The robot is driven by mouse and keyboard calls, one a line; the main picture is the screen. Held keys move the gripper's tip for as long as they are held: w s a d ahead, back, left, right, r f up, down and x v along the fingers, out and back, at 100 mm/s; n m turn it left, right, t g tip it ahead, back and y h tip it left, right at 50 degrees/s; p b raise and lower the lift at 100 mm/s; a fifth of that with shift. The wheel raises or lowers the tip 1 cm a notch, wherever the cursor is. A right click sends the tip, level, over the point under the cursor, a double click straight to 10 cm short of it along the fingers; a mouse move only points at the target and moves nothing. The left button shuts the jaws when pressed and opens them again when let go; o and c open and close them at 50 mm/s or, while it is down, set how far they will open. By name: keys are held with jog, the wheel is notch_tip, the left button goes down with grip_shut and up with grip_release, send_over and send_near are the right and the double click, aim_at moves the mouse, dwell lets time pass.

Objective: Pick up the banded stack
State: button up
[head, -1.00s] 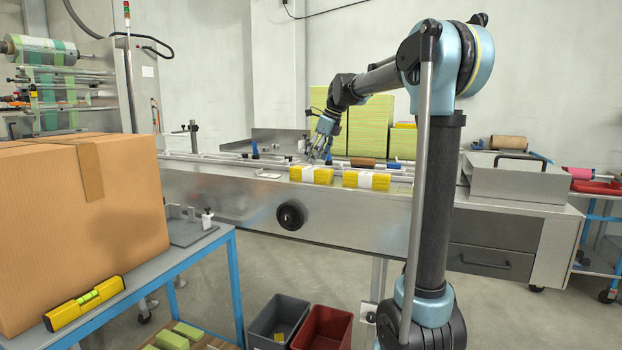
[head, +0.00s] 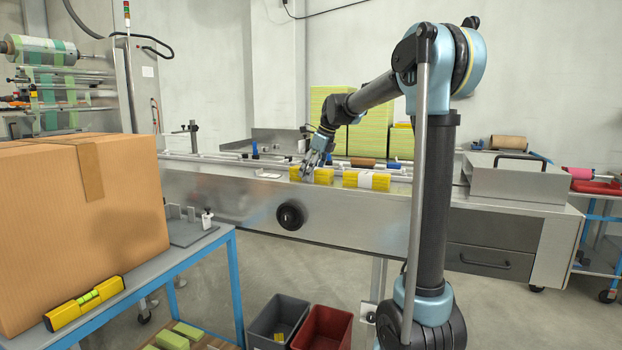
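Two yellow stacks with white bands lie on the steel conveyor (head: 240,193). The left banded stack (head: 325,177) has my gripper (head: 309,174) over it, and the gripper's fingers cover most of its white band. The right banded stack (head: 366,181) lies a short gap to the right and shows its band clearly. My gripper points down and its fingers reach to the left stack. At this size I cannot tell whether the fingers are apart or closed on it. The stack appears to rest on the conveyor.
Tall yellow-green stacks (head: 328,110) stand behind the conveyor. A brown roll (head: 362,163) lies just behind the banded stacks. A cardboard box (head: 80,220) and a yellow level (head: 85,303) are on the bench at left. Grey (head: 279,322) and red (head: 322,328) bins stand below.

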jog(key=c, duration=0.6)
jog(key=shift+r, duration=0.15)
